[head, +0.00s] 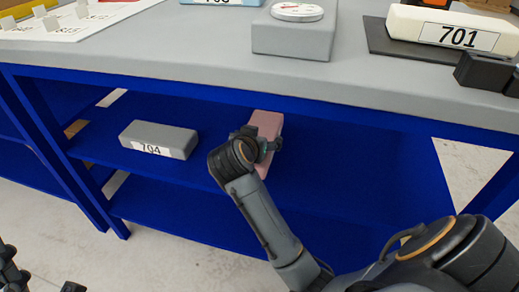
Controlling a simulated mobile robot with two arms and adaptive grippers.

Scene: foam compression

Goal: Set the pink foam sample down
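The pink foam sample (267,124) is a pale pink block at the lower blue shelf under the grey worktop. My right gripper (264,146) reaches in from the lower right and straddles the block, with dark finger parts on both sides. It looks shut on the block. The gripper and wrist hide the block's middle and its left side. I cannot tell whether its underside touches the shelf. Dark parts of my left arm (12,270) show at the bottom left corner; the state of that gripper is not clear.
A grey block labelled 704 (158,140) lies on the blue shelf (340,165) to the left. The shelf right of the pink block is clear. The grey worktop (190,50) overhangs it, carrying a grey box with a dial (293,38) and a white block labelled 701 (455,28).

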